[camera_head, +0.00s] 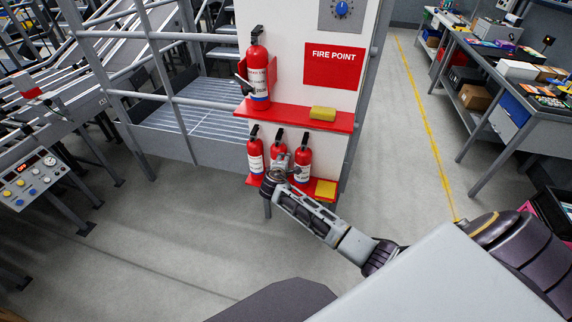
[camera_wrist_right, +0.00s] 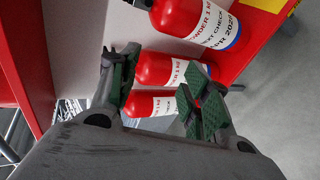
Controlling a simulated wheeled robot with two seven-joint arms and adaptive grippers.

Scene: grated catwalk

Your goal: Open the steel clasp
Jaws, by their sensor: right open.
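I cannot make out a steel clasp in either view. My right gripper (camera_head: 282,173) is at the lower red shelf, in front of several small red extinguishers. In the right wrist view its green-padded fingers (camera_wrist_right: 160,95) are spread apart with nothing clearly held between them. Beyond the fingers are a near extinguisher (camera_wrist_right: 192,18), a middle one (camera_wrist_right: 160,70) and a farther one (camera_wrist_right: 145,104), partly covered by the fingers. Whether a finger touches any of them, I cannot tell. My left gripper is in neither view.
A larger extinguisher (camera_head: 257,70) and a yellow block (camera_head: 323,114) stand on the upper red shelf (camera_head: 300,117). Another yellow block (camera_head: 325,189) sits on the lower shelf. Grey railings (camera_head: 165,80) stand left, a workbench (camera_head: 520,110) right. The floor in front is clear.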

